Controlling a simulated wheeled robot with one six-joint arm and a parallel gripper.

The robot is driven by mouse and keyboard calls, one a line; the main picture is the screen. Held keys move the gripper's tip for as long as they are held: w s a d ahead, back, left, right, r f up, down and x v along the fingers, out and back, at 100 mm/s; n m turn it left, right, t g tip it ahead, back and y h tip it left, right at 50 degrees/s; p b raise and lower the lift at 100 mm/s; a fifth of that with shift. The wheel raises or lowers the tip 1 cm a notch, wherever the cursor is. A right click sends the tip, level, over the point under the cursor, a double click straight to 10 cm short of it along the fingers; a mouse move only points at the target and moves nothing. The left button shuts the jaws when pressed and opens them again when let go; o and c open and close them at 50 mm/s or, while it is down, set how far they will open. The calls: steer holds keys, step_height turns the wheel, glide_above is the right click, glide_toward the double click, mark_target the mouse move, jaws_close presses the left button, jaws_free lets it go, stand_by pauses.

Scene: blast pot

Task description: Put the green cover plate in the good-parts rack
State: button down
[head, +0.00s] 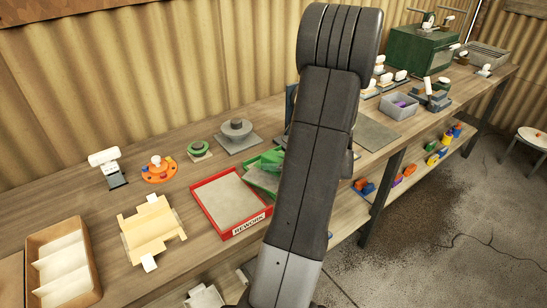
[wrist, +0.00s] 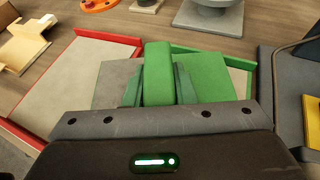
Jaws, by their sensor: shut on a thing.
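My gripper (wrist: 158,92) is shut on that block in the wrist view, one finger on each side. The green-rimmed tray (wrist: 215,53), which looks like the good-parts rack, lies under and beyond the plate. Its pale floor shows right of the plate. In the head view the plate (head: 261,181) and the tray's green rim (head: 272,154) show left of my arm. My arm hides the gripper there. I cannot tell whether the plate touches the tray.
The red REWORK tray (head: 246,226) is empty and adjoins the left side. A grey round part on a square base (head: 238,136) and a green ring part (head: 199,149) stand behind. A dark board with a yellow piece (wrist: 313,110) lies right. A wooden fixture (head: 152,230) is farther left.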

steer(key=shift+f, duration=1.1)
steer(key=shift+f, duration=0.15)
steer(key=c, duration=1.2)
jaws_free()
steer(key=shift+f, duration=0.1)
steer(key=b+v, duration=0.1)
steer(key=v, duration=1.1)
steer(key=shift+r, duration=0.25)
